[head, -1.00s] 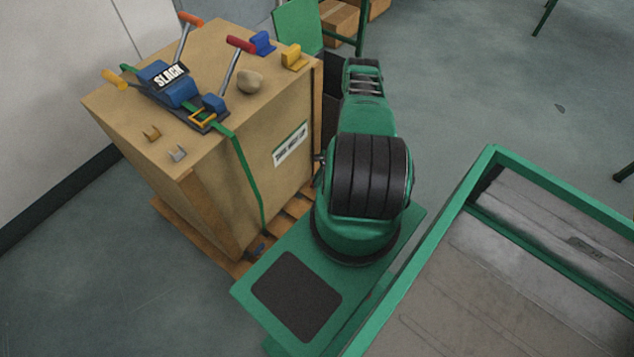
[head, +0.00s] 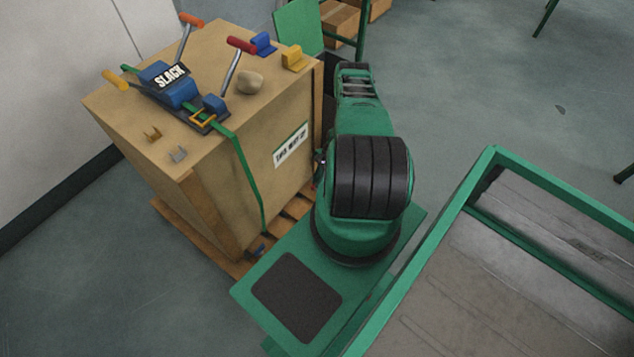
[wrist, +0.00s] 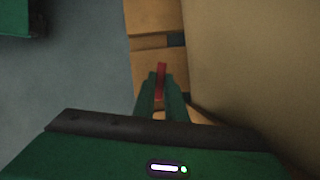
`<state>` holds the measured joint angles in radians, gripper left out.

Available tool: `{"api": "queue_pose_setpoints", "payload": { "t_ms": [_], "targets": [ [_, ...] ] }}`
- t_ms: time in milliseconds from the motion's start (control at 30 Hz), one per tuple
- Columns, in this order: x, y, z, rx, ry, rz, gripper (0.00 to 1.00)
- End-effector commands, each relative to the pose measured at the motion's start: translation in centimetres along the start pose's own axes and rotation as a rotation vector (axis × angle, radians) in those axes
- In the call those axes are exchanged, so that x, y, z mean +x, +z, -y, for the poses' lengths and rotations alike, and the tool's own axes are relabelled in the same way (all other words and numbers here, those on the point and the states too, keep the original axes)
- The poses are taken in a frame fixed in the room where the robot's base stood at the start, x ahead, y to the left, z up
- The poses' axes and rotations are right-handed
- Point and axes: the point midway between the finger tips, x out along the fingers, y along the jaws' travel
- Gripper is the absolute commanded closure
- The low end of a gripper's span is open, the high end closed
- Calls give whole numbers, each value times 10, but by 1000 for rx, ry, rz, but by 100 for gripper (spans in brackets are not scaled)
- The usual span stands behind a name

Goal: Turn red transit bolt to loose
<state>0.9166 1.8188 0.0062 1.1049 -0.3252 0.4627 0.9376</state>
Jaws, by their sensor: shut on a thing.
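In the wrist view my gripper (wrist: 161,80) is shut on a red bar, the red transit bolt (wrist: 161,72), which sticks up between its two green fingers. The bolt is beside the crate's wall and above the wooden pallet slats. How far it is turned cannot be told. In the head view the wooden crate (head: 220,180) stands on its pallet, and my arm hides the bolt and my gripper.
A green strap (head: 245,180) runs down the side. Open floor (head: 470,90) lies to the right.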

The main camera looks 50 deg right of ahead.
Motion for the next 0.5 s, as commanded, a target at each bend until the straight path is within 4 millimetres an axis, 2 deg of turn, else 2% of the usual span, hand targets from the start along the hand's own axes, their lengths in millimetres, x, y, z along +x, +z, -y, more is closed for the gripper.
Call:
{"api": "queue_pose_setpoints", "payload": {
  "t_ms": [33, 200, 233, 300, 500],
  "targets": [
    [-2, -5, 1, 2, -3, -10, 100],
    [-2, -5, 1, 3, -4, -10, 100],
    [-2, -5, 1, 3, -4, -10, 82],
    [-2, -4, 1, 2, -4, -8, 70],
    [-1, -2, 1, 2, -2, -4, 70]
  ]
}}
